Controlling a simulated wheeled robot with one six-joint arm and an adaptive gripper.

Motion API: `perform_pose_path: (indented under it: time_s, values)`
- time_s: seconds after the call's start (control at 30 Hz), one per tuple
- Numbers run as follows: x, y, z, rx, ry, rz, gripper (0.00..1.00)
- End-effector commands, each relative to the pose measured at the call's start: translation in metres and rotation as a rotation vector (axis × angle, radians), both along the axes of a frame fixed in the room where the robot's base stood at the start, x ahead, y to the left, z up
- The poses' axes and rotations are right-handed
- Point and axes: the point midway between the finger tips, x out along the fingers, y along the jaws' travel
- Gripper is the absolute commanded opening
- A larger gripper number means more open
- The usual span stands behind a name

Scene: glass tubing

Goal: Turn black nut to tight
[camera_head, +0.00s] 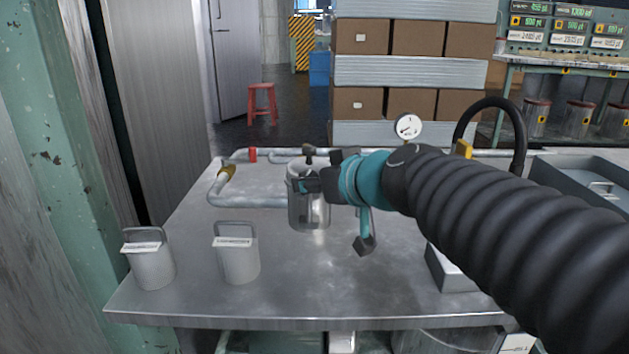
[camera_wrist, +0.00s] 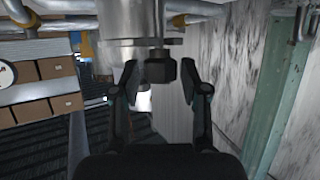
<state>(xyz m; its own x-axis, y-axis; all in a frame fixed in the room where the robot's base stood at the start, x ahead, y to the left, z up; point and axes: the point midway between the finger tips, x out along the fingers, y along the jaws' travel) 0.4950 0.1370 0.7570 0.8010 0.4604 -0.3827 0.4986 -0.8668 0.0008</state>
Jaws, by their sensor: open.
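The black nut (camera_wrist: 159,68) sits on a short stem at the end of the silver vessel (camera_wrist: 130,22) in the wrist view, which appears upside down. My gripper (camera_wrist: 159,80) is open, with one finger on each side of the nut. Gaps show between the nut and both fingers, the one on the right narrower. In the head view, a small black piece that looks like the nut (camera_head: 309,154) tops the metal vessel (camera_head: 309,212). My gripper (camera_head: 318,175) is at the vessel's upper part, and partly hides it.
A pipe (camera_head: 250,202) runs left from the vessel, with a red fitting (camera_head: 252,154) behind. A pressure gauge (camera_head: 408,127) stands to the right. Two grey canisters (camera_head: 238,262) (camera_head: 151,262) stand at the table's front left. The front middle of the table (camera_head: 320,285) is clear.

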Motion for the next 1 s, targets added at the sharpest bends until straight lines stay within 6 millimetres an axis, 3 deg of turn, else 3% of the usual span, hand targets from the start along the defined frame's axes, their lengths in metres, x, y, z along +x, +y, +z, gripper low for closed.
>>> perform_pose_path:
  time_s: [0.13,0.3,0.33,1.0]
  values:
    - [-0.0001,-0.0001,0.0002,0.000,0.000,0.000,0.45]
    - [-0.0002,-0.0002,0.0001,0.000,0.000,0.000,0.02]
    - [-0.0002,-0.0002,0.0001,0.000,0.000,0.000,0.00]
    - [-0.0005,0.0018,0.0025,-0.005,0.016,-0.111,0.00]
